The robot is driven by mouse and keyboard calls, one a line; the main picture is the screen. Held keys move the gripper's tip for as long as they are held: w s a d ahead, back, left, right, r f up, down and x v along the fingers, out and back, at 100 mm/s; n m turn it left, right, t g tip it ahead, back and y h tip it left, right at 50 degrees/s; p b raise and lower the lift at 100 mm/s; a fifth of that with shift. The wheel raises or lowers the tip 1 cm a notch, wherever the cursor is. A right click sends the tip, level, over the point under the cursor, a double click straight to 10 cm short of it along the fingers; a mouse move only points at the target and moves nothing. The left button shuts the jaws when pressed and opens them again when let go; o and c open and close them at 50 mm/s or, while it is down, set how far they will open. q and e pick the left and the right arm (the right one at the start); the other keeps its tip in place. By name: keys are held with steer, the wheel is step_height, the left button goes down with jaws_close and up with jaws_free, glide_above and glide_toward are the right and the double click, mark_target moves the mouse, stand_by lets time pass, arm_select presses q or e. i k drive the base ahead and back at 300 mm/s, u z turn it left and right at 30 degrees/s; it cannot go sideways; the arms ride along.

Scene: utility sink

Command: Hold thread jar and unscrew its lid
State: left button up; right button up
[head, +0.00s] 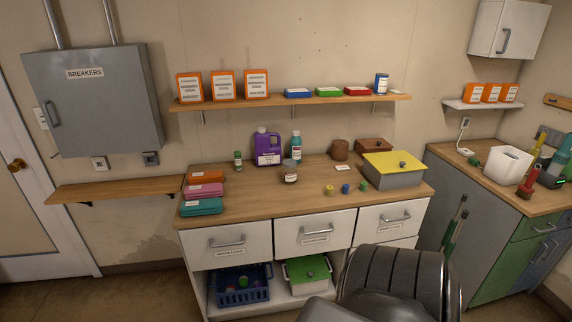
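A small jar (290,174) with a dark lid and a pale label stands upright near the middle of the wooden counter. It looks like the thread jar, but its label is too small to read. Its lid sits on top of it. Nothing is touching the jar. Neither my left nor my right gripper is in view.
Behind the jar stand a purple jug (267,149), a teal bottle (296,148) and a green jar (238,160). Folded stacks (203,190) lie left. The counter front (262,199) is clear.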

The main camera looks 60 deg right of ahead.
mark_target(288, 175)
steer(key=z, duration=0.4)
steer(key=i, duration=0.8)
steer(key=z, duration=1.4)
steer(key=i, duration=0.7)
steer(key=z, duration=0.55)
